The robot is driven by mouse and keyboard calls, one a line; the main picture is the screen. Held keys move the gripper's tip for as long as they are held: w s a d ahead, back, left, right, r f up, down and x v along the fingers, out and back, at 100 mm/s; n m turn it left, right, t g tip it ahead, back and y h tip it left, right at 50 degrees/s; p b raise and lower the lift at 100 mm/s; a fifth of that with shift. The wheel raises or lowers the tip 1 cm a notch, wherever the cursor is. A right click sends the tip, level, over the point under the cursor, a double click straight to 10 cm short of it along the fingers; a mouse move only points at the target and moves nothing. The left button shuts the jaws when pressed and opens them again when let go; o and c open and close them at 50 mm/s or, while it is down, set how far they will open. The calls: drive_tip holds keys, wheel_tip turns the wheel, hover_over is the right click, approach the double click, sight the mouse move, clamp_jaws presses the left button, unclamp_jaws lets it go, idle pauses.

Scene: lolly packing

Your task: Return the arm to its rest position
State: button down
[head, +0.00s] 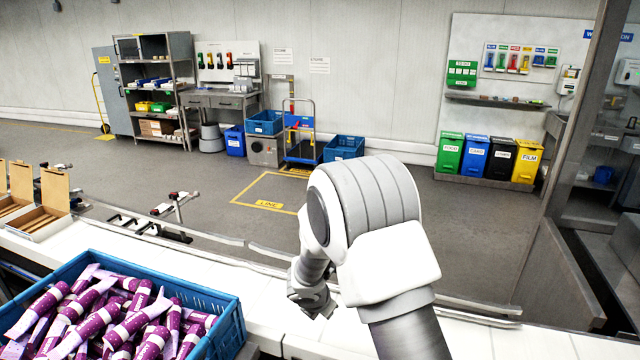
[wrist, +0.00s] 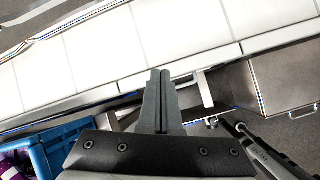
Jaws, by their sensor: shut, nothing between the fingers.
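My arm, white and grey, rises from the bottom of the head view and bends over the white conveyor. In the head view the wrist end hangs down behind the bend, and the fingertips are not clearly visible there. In the wrist view my gripper (wrist: 160,75) shows as two dark grey fingers pressed together with nothing between them. It points toward the edge of the white conveyor surface (wrist: 110,45) and touches nothing that I can see.
A blue crate (head: 235,325) of purple-wrapped lollies (head: 130,318) stands at the lower left, left of my arm. Open cardboard boxes (head: 45,215) sit at the far left. A metal post (head: 580,130) stands at the right.

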drive_tip(key=s+d+r+m+b, duration=0.1)
drive_tip(key=s+d+r+m, duration=0.3)
drive_tip(key=r+m, duration=0.15)
drive_tip(key=s+d+r+m+h+b, duration=0.1)
drive_tip(key=s+d+r+m, duration=0.3)
drive_tip(key=r, duration=0.3)
drive_tip(key=s+d+r+m+b, duration=0.1)
drive_tip(key=s+d+r+m, duration=0.2)
drive_tip(key=d+r+m, duration=0.3)
drive_tip(key=s+r+m+y+b, duration=0.1)
drive_tip(key=s+r+m, duration=0.1)
drive_tip(key=s+m, duration=0.4)
drive_tip(key=s+a+r+m+y+b, duration=0.1)
drive_tip(key=s+m, duration=0.5)
drive_tip(key=s, duration=0.8)
drive_tip(key=shift+s+a+r+y, duration=0.25)
drive_tip(key=shift+a+r+y, duration=0.05)
drive_tip(key=shift+r+y, duration=0.45)
drive_tip(key=shift+a, duration=0.15)
